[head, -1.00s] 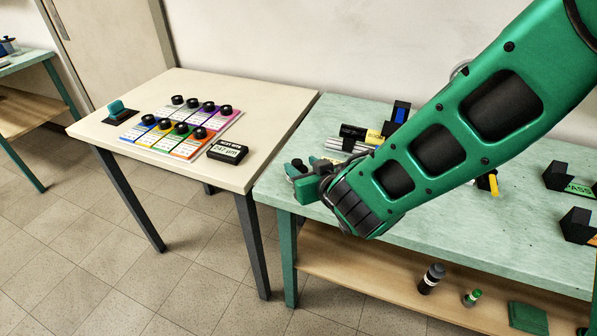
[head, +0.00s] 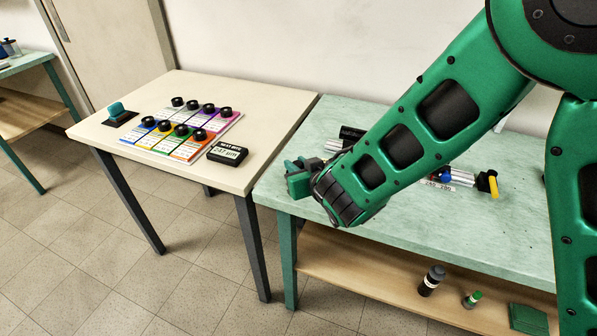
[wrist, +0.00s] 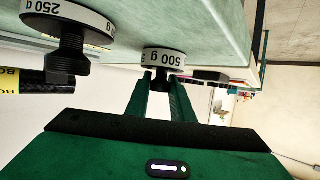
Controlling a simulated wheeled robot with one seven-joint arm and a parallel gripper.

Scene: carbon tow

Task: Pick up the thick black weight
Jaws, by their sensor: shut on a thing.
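In the wrist view, which shows the bench upside down, a black weight (wrist: 164,57) with a white "500 g" band sits between the fingertips of my gripper (wrist: 162,82). The fingers are shut on its black knob. I cannot tell whether its base touches the bench. A second black weight (wrist: 68,40), marked "250 g", stands beside it to the left, apart from the fingers. In the head view my gripper (head: 300,178) is at the left end of the green bench, and it and my arm hide the weights.
A cream table (head: 180,85) at left carries colored cards with black knobs and a black display box (head: 227,152). Bottles (head: 432,280) stand on the lower shelf.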

